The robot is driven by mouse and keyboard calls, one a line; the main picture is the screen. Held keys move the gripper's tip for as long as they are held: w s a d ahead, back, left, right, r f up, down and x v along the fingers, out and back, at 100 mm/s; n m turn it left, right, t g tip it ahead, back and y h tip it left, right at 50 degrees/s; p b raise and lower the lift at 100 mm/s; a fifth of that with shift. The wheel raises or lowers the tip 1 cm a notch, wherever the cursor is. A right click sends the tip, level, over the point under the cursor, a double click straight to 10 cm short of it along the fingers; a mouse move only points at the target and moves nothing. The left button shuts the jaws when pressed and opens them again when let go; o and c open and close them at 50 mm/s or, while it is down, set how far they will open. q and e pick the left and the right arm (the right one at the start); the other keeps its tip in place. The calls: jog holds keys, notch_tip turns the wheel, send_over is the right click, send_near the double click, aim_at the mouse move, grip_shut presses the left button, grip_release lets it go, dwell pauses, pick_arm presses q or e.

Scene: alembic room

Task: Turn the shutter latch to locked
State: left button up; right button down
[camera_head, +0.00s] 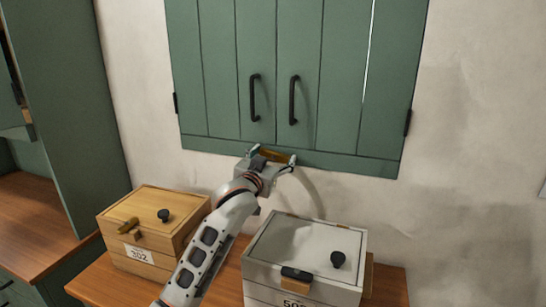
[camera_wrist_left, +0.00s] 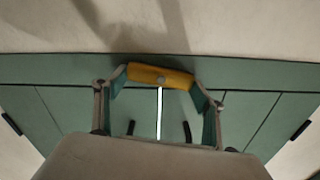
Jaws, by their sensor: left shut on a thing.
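The green shutters (camera_head: 285,70) are closed on the wall, with a thin bright gap showing between boards. The shutter latch (camera_head: 277,155) is a small brass-yellow bar at their bottom edge, lying roughly horizontal. It also shows in the left wrist view (camera_wrist_left: 161,76), with a grey pivot at its middle. My left gripper (camera_head: 273,158) reaches up from below and is shut on the latch, one fingertip at each end. The gripper partly hides the latch in the head view. My right gripper is not in view.
Two black pull handles (camera_head: 254,97) (camera_head: 294,100) stand out above the latch. Below, a wooden box (camera_head: 180,205) and a grey-white box (camera_head: 300,240), both with black knobs, stand on a wooden table (camera_head: 390,288). A green cabinet (camera_head: 65,100) stands at left.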

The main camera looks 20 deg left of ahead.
pick_arm(q)
jog(key=m, duration=0.3)
jog(key=shift+d+f+m, duration=0.1)
jog(key=shift+m, duration=0.3)
jog(key=m, duration=0.4)
jog(key=shift+f+m, duration=0.1)
jog(key=shift+m, duration=0.2)
jog(key=m, duration=0.3)
jog(key=shift+d, duration=0.1)
jog(key=shift+f+m, duration=0.2)
jog(key=shift+m, duration=2)
jog(key=o, duration=1.1)
